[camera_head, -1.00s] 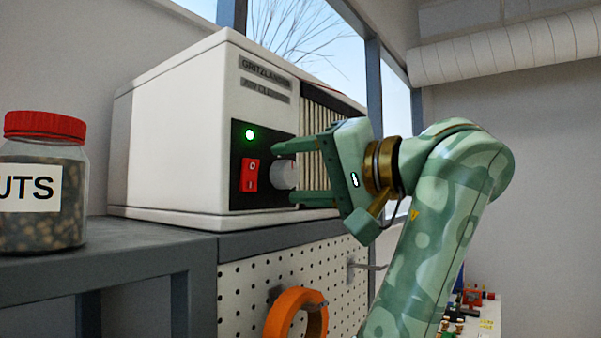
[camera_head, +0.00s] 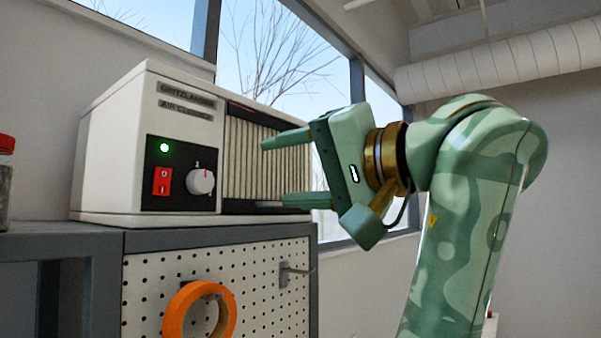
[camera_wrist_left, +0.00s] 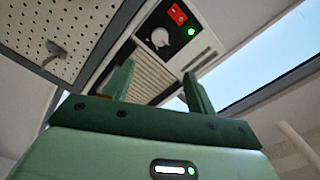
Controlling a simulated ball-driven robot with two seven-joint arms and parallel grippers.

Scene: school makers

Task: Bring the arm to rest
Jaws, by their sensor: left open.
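My left gripper (camera_head: 276,171) is open and empty in the head view. Its two green fingers point left, in front of the pleated filter grille of the white air cleaner (camera_head: 108,150). The fingers are to the right of the white knob (camera_head: 201,181) and apart from it. The knob sits beside a red switch (camera_head: 162,181), below a lit green lamp (camera_head: 164,147). In the left wrist view, the fingers (camera_wrist_left: 157,85) are spread with nothing between them, and the knob (camera_wrist_left: 160,38) shows beyond them. My right gripper is not in view.
The air cleaner stands on a grey shelf (camera_head: 150,238). A pegboard (camera_head: 255,280) below carries an orange ring (camera_head: 172,315) and a metal hook (camera_head: 290,273). A red-lidded jar (camera_head: 5,180) is cut off at the left edge. The space right of the cleaner is free of loose objects.

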